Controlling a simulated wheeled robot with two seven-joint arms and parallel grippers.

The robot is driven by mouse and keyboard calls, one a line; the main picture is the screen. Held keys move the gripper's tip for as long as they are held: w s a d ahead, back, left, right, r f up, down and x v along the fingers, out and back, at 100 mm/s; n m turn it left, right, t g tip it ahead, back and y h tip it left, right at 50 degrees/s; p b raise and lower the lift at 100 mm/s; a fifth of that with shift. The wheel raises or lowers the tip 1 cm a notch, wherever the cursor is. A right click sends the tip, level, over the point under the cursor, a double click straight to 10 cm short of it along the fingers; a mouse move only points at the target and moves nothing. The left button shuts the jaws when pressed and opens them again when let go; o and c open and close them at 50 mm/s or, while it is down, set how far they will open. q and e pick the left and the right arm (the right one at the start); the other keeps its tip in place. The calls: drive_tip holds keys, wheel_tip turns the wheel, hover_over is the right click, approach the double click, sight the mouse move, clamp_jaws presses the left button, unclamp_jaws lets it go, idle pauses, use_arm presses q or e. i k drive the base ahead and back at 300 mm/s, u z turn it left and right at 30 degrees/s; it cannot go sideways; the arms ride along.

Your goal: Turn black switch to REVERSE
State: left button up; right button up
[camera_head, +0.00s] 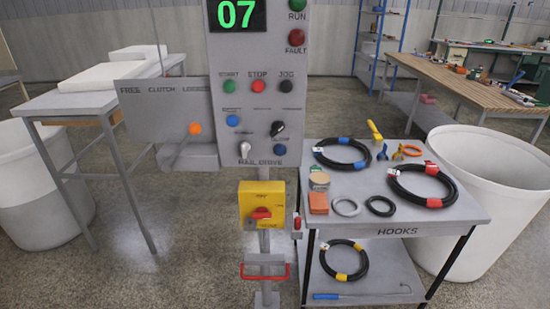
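The black switch (278,129) is a small knob on the lower right of the grey control panel (215,70), in the head view. Its lever looks tilted, with its lower end toward the left. The small labels around it are too blurred to read, so I cannot tell which position it points to. A light-coloured lever knob (244,149) is to its lower left, and a blue button (280,150) is just below it. Neither of my grippers is in view, and nothing covers the switch.
Above are START (228,87), STOP (258,86) and JOG (286,87) buttons and a green "07" display (237,15). An orange-knobbed lever (194,129) projects at left. A yellow box with a red knob (261,206) is below.

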sight(277, 126)
drive_tip(key=u, duration=0.1)
drive_tip(key=k, duration=0.45)
drive_tip(key=z, duration=0.95)
drive_tip(key=i, duration=1.35)
drive_tip(key=u, duration=0.9)
